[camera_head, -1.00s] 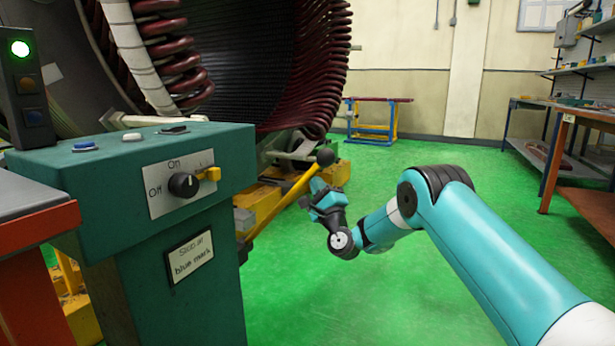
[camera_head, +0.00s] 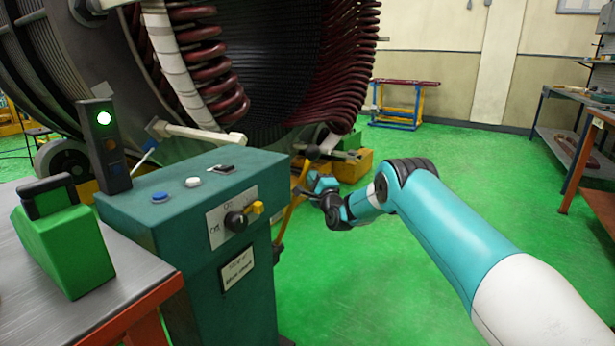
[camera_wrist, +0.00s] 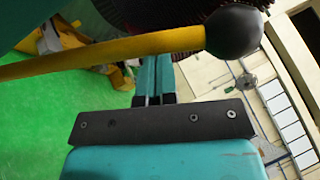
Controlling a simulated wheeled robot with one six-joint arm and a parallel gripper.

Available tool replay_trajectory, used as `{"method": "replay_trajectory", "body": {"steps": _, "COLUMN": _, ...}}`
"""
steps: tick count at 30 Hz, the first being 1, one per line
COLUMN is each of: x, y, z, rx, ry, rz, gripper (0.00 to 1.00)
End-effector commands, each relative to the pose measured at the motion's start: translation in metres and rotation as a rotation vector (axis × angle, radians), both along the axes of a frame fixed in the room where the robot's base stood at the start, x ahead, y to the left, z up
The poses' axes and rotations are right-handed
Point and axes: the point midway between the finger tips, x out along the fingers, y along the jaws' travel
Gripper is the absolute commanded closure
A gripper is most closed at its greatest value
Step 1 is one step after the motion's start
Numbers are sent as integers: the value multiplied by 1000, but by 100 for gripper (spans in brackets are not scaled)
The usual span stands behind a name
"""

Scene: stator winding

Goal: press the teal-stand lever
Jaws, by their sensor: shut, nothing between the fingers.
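The teal stand (camera_head: 205,285) stands left of centre in the head view. Its lever (camera_head: 288,215) is a slanted yellow rod on the stand's right side with a black ball knob (camera_head: 312,152) at the top. In the wrist view the lever (camera_wrist: 110,54) crosses the upper part, with the knob (camera_wrist: 234,32) at its right end. My gripper (camera_head: 312,183) is shut and empty, close to the right of the lever just below the knob. In the wrist view my gripper (camera_wrist: 154,78) points toward the rod, which hides its tips; I cannot tell whether they touch.
The stand's top has buttons, and its front has a black rotary knob (camera_head: 235,221). A signal light (camera_head: 104,145) glows green. A green box (camera_head: 70,250) sits on the workbench (camera_head: 150,280) at left. The large stator (camera_head: 280,60) is behind.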

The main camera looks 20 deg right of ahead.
Motion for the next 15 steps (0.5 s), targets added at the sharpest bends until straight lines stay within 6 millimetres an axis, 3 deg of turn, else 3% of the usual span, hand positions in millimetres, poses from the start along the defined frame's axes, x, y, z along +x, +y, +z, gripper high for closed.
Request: {"method": "replay_trajectory", "body": {"steps": 15, "x": 4, "y": -9, "z": 4, "rx": -13, "ry": 19, "rz": -15, "gripper": 100}}
